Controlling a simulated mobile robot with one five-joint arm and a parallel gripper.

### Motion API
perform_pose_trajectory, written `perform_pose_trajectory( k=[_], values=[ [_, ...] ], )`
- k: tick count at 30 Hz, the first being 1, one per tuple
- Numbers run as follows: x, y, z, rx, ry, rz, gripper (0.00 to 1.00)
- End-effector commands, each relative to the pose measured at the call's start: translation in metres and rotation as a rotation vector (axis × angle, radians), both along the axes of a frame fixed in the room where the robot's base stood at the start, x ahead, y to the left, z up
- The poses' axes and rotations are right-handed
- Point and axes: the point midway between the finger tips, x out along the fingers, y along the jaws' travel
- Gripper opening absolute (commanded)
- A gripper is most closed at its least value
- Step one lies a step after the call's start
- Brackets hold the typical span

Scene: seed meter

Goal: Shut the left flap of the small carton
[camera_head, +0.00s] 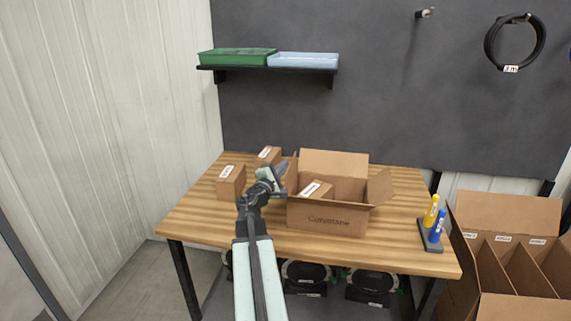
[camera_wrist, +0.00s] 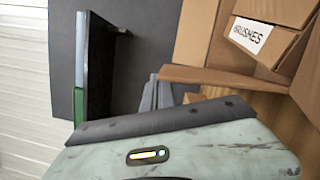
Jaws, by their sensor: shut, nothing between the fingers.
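The small carton (camera_head: 325,215) stands open on the table, with a small labelled box (camera_head: 316,189) inside. Its left flap (camera_head: 292,174) stands up beside my gripper, partly hidden by it. The back flap (camera_head: 333,163) stands up and the right flap (camera_head: 380,187) sticks outward. My gripper (camera_head: 281,172) is shut and empty, at the carton's left edge. In the wrist view the shut fingertips (camera_wrist: 156,94) are close to the brown left flap (camera_wrist: 225,78); I cannot tell whether they touch. The box marked "BRUSHES" (camera_wrist: 262,40) shows beyond it.
Two small boxes stand on the wooden table (camera_head: 205,218) left of the carton, one nearer (camera_head: 231,183) and one farther (camera_head: 269,156). A holder with yellow and blue markers (camera_head: 431,236) is at the right edge. A large divided carton (camera_head: 508,215) stands right of the table.

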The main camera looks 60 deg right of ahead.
Motion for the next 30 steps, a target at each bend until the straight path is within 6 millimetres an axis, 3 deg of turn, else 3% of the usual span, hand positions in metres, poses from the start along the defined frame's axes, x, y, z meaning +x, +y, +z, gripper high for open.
perform_pose_trajectory(
  k=[25, 30],
  values=[
    [0.008, 0.007, 0.002, 0.000, -0.002, 0.023, 0.00],
    [0.025, 0.013, 0.002, 0.000, -0.002, 0.025, 0.00]
  ],
)
